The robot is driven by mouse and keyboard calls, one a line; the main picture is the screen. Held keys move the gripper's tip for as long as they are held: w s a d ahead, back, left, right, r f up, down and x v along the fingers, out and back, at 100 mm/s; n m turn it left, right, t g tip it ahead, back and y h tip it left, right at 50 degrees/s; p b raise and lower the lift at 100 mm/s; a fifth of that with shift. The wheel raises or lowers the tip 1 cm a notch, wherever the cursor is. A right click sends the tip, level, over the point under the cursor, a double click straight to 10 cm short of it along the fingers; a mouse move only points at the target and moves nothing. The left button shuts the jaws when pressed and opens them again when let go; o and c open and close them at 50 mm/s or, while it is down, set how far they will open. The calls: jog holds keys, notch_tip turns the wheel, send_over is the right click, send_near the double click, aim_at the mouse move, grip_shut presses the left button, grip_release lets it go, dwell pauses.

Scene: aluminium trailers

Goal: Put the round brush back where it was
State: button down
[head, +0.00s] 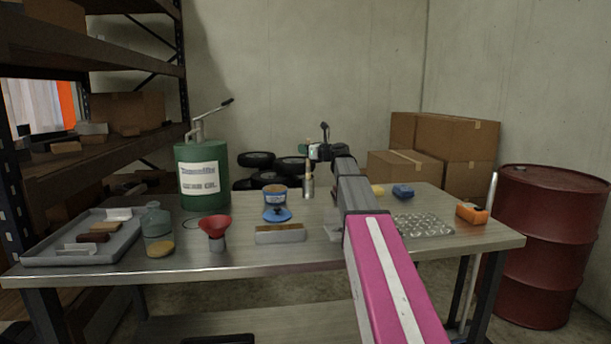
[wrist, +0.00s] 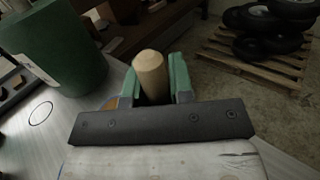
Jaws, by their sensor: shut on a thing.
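The round brush (head: 308,186) is upright near the far edge of the table, with a pale wooden handle above a grey metal-looking lower part. My gripper (head: 309,160) is above it at the handle. In the wrist view my gripper (wrist: 153,92) has its green fingers on both sides of the rounded wooden handle of the brush (wrist: 151,68) and is shut on it. The lower part of the brush is hidden in the wrist view. I cannot tell whether its bottom touches the table.
A bubble-like sheet (head: 422,225) and orange object (head: 472,214) lie right.

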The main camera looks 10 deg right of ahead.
notch_tip(320, 180, down, 7)
jog(key=shift+f, duration=0.15)
dwell(0.4)
jog(key=c, duration=1)
grip_release()
jog(key=shift+f, duration=0.1)
jog(key=v, duration=1.2)
